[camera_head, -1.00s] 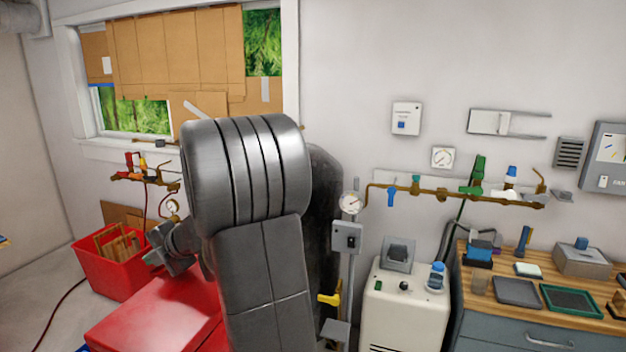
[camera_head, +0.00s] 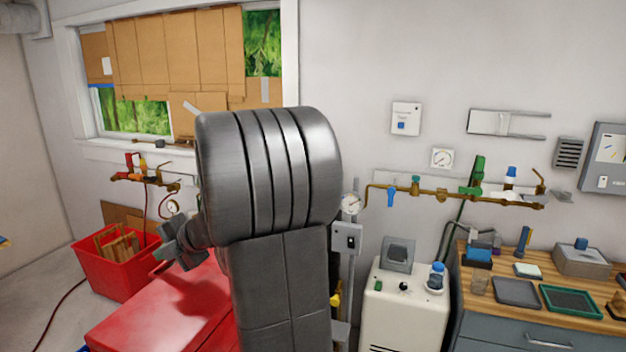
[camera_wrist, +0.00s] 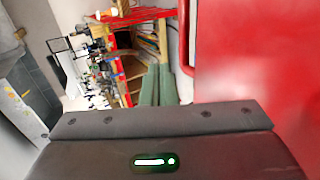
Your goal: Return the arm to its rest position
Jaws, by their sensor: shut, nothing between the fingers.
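My arm (camera_head: 275,170) rises in the middle of the head view, its thick grey ribbed joint large in front of the camera. The end of the arm shows as a small dark grey part left of it, above the red surface, with its fingers hard to make out. In the wrist view, my gripper (camera_wrist: 158,72) shows two grey-green fingers side by side beyond the dark housing. They are together with nothing held between them.
A red cabinet top (camera_head: 150,310) lies below the arm. A red bin (camera_head: 115,265) with wooden pieces stands at left. At right are a white machine (camera_head: 405,315), a wooden bench (camera_head: 470,290) with trays, and wall pipes (camera_head: 450,192). The air around the arm's end looks clear.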

